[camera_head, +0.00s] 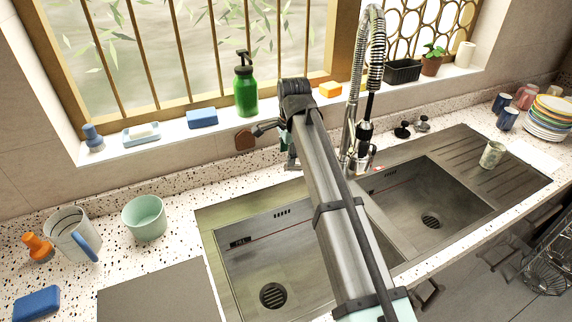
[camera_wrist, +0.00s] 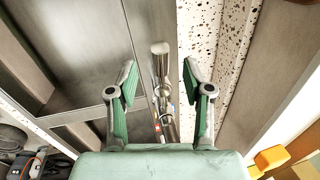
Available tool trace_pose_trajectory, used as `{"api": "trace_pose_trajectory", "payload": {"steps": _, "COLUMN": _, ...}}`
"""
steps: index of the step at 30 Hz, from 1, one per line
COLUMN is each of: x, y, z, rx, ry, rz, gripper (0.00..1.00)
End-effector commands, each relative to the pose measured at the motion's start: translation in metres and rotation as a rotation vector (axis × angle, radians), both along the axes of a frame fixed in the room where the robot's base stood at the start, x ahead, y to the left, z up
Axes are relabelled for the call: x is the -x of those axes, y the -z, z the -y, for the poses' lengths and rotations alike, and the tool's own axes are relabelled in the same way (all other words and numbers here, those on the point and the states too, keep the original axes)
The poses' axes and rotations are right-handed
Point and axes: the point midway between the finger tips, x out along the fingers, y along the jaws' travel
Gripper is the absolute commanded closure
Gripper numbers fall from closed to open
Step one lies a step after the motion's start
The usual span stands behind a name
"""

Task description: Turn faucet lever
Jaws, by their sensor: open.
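The tall chrome faucet (camera_head: 376,62) with a coiled spring neck stands upright behind the sink. Red and blue marks show near its base (camera_head: 362,168), but the lever cannot be told clearly from the body in the head view. In the wrist view a shiny metal faucet part (camera_wrist: 160,50) with a rounded end lies along the middle of the picture, between the two fingers. My gripper (camera_wrist: 160,80) is open, with one green finger on each side of it and no visible grip. In the head view my arm hides most of the gripper, left of the faucet.
A double sink (camera_head: 300,240) lies below my arm. A green soap bottle (camera_head: 246,90), a blue sponge (camera_head: 202,118) and an orange sponge (camera_head: 330,89) stand along the windowsill. Black knobs (camera_head: 402,131) sit right of the faucet. Stacked plates (camera_head: 548,118) are far right; a mint cup (camera_head: 145,218) is left.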

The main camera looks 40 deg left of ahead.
Motion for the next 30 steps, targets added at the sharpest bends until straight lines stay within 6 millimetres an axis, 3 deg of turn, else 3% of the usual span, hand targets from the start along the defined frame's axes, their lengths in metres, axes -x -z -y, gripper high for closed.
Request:
{"api": "trace_pose_trajectory", "payload": {"steps": 6, "x": -0.003, "y": 0.038, "z": -0.006, "rx": 0.001, "ry": -0.001, "rz": -0.002, "gripper": 0.49}}
{"api": "trace_pose_trajectory", "payload": {"steps": 12, "x": -0.006, "y": 0.06, "z": -0.01, "rx": 0.0, "ry": -0.001, "rz": 0.0, "gripper": 0.49}}
{"api": "trace_pose_trajectory", "payload": {"steps": 25, "x": -0.006, "y": 0.069, "z": -0.011, "rx": -0.001, "ry": -0.001, "rz": 0.001, "gripper": 0.49}}
{"api": "trace_pose_trajectory", "payload": {"steps": 26, "x": -0.006, "y": 0.069, "z": -0.011, "rx": -0.001, "ry": -0.001, "rz": 0.001, "gripper": 0.53}}
{"api": "trace_pose_trajectory", "payload": {"steps": 30, "x": -0.006, "y": 0.069, "z": -0.011, "rx": -0.001, "ry": -0.001, "rz": 0.001, "gripper": 1.0}}
